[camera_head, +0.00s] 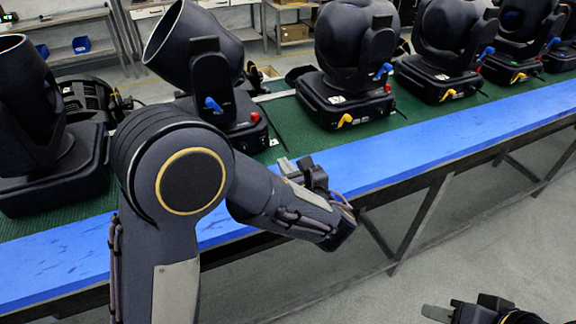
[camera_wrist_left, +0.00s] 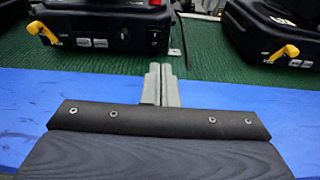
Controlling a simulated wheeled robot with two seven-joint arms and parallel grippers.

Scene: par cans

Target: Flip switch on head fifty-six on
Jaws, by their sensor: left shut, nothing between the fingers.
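Black moving-head lights stand in a row on the bench. In the head view, one light (camera_head: 205,50) is behind my left arm, and another (camera_head: 350,45) is to its right. In the left wrist view, a black base (camera_wrist_left: 105,25) shows a yellow lever, sockets and a small switch (camera_wrist_left: 154,37) at its right end. Its number is too small to read. My left gripper (camera_head: 282,165) is shut and empty over the bench front; its fingertips (camera_wrist_left: 160,69) point toward the gap between two bases. My right gripper (camera_head: 436,313) is partly visible at the bottom, its opening unclear.
The bench has a green mat (camera_head: 280,110) and a blue front strip (camera_head: 420,140). Another base (camera_wrist_left: 275,35) with a yellow lever stands right of my left fingers. A dark cable or rod lies on the mat between the bases. The floor in front is clear.

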